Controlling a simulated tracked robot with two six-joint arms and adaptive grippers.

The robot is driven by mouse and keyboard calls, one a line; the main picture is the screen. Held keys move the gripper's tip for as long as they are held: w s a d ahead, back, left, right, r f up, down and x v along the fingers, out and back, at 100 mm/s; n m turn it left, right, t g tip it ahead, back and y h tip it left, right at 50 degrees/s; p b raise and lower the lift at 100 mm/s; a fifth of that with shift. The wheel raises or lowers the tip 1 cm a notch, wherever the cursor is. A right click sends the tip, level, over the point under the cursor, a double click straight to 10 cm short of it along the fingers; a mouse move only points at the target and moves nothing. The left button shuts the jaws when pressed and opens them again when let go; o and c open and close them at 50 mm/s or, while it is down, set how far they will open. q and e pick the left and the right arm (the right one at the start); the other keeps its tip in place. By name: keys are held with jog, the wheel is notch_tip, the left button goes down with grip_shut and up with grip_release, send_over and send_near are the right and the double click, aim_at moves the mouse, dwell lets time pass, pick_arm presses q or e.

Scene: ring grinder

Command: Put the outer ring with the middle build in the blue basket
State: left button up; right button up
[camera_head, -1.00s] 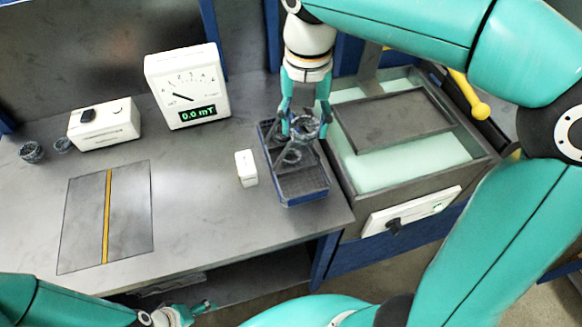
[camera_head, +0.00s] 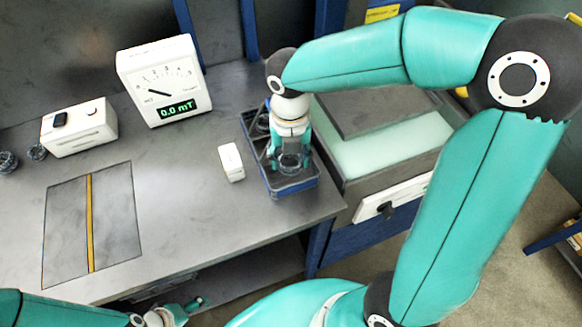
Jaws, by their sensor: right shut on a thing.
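My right gripper (camera_head: 291,160) points down over the near half of the blue basket (camera_head: 288,190). It is shut on a dark metallic ring (camera_head: 291,163), held low in or just above the basket; I cannot tell whether it touches the floor. Another dark ring (camera_head: 263,122) shows in the far part of the basket, partly hidden by my arm. Two more dark rings stand at the far left of the table, a larger one (camera_head: 7,162) and a smaller one (camera_head: 37,152). My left gripper (camera_head: 185,310) is at the bottom edge, partly cut off.
A white gauge (camera_head: 165,80) reading 0.0 mT and a white box (camera_head: 79,127) stand at the back. A small white block (camera_head: 231,162) is just left of the basket. A dark plate with a yellow stripe (camera_head: 90,222) lies at left. A machine with a pale green basin (camera_head: 390,150) is at right.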

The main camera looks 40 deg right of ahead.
aim_at(290, 178)
jog(key=shift+f, duration=2.2)
jog(key=shift+f+b, duration=0.15)
jog(key=shift+b, duration=0.15)
jog(key=o, duration=1.2)
notch_tip(290, 178, up, 12)
jog(key=shift+r+p, duration=0.2)
jog(key=shift+p, duration=0.4)
jog(key=shift+s+f, duration=0.1)
